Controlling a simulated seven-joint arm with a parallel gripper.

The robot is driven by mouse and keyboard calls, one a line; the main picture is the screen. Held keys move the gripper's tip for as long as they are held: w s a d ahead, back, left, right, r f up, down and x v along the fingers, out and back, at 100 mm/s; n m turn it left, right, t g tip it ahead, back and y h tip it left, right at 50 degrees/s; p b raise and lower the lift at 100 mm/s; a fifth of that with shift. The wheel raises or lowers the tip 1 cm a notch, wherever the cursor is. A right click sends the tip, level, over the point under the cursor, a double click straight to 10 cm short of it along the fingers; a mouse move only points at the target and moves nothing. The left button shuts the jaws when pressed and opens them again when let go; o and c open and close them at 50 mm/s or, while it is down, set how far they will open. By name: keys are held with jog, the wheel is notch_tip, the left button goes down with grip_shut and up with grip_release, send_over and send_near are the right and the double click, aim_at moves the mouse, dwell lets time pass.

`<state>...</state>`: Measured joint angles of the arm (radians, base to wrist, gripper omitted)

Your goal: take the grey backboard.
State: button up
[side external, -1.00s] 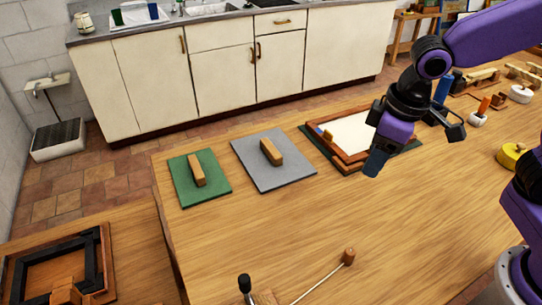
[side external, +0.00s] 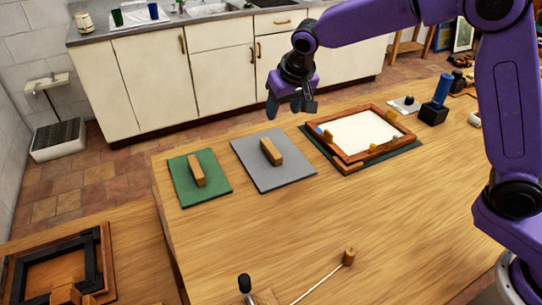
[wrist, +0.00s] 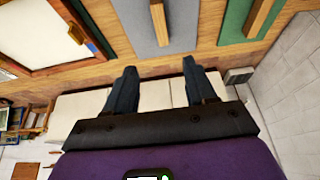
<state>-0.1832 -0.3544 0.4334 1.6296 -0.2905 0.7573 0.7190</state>
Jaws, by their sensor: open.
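The grey backboard (side external: 290,177) lies flat on the wooden table, with a wooden block handle (side external: 271,152) standing on its middle. In the wrist view the grey backboard (wrist: 181,25) is at the top centre, beyond the fingertips, with its handle (wrist: 159,22) showing. My gripper (side external: 290,112) is open and empty. It hangs above and behind the grey backboard in the side view, apart from it. In the wrist view its two dark fingers (wrist: 157,72) are spread apart with nothing between them.
A green board (side external: 213,187) with a similar handle lies left of the grey one. A wooden frame (side external: 348,155) with a white panel lies to its right on a dark green board. A blue cylinder in a black holder (side external: 433,112) stands further right.

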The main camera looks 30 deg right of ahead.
send_over(271, 147)
jog(key=s, duration=0.2)
notch_tip(271, 147, down, 11)
jog(key=shift+d+r, duration=0.1)
jog(key=shift+r, duration=0.1)
jog(key=shift+s+x, duration=0.2)
jog(key=shift+x, duration=2.4)
jog(key=shift+f, duration=0.35)
grip_shut()
